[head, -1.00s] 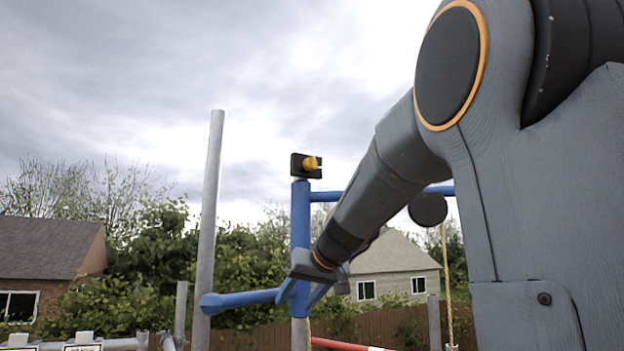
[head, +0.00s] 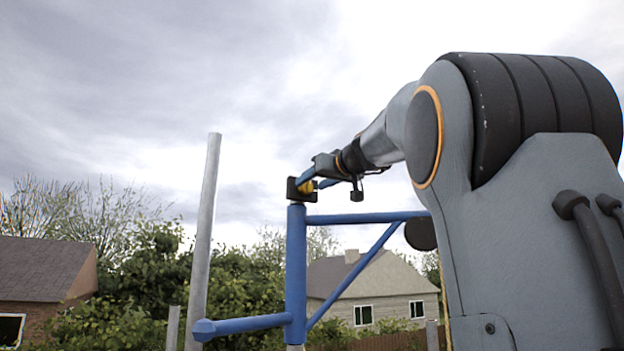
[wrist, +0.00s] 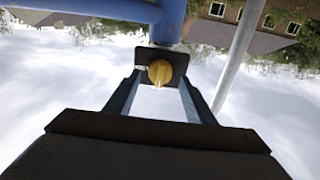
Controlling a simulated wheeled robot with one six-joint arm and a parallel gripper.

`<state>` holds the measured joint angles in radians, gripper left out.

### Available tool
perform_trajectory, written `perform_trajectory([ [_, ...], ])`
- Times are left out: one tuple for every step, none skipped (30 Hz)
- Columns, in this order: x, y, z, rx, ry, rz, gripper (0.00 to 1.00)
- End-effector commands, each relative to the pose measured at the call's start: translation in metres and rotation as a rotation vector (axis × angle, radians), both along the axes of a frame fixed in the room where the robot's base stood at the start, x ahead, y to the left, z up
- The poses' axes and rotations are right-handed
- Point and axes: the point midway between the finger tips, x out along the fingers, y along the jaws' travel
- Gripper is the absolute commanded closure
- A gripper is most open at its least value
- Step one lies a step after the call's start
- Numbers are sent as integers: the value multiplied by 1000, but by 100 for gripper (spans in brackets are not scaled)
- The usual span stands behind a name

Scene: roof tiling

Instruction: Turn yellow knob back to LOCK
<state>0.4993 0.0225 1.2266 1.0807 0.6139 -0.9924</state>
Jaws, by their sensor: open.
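The yellow knob (head: 306,187) sits on a black plate (head: 293,190) at the top of the blue post (head: 296,262). In the wrist view the round yellow knob (wrist: 160,72) is in front of the black plate (wrist: 146,56), with a small pointer at its edge toward me. My gripper (head: 311,181) is at the knob, its blue fingers reaching toward the plate. In the wrist view my gripper (wrist: 160,82) is open, with one finger on each side of the knob and gaps visible between. No LOCK lettering is readable, and a small pale mark shows beside the knob.
A blue horizontal rail (head: 365,217), a diagonal brace (head: 355,275) and a lower blue arm (head: 245,325) join the post. A grey pole (head: 204,240) stands to the left. Houses and trees are in the background.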

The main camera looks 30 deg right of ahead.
Motion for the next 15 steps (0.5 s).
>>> perform_trajectory([
  [6, 1, 1, 2, 2, 2, 50],
  [9, 1, 1, 2, 2, 2, 50],
  [12, 1, 1, 1, 1, 1, 50],
  [13, 1, 1, 1, 1, 1, 50],
  [15, 1, 0, 1, 1, 0, 50],
  [16, 1, 0, 1, 1, 0, 50],
  [17, 1, 0, 1, 1, 0, 50],
  [18, 1, -1, 1, 1, 0, 50],
  [18, 1, -1, 1, 1, 0, 50],
  [18, 1, -1, 1, 1, 0, 50],
  [18, 1, -1, 1, 1, 0, 50],
  [18, 1, -1, 1, 1, 0, 50],
  [18, 1, -1, 1, 1, 0, 50],
  [18, 1, -1, 1, 1, 0, 50],
  [18, 1, -1, 1, 1, 0, 56],
])
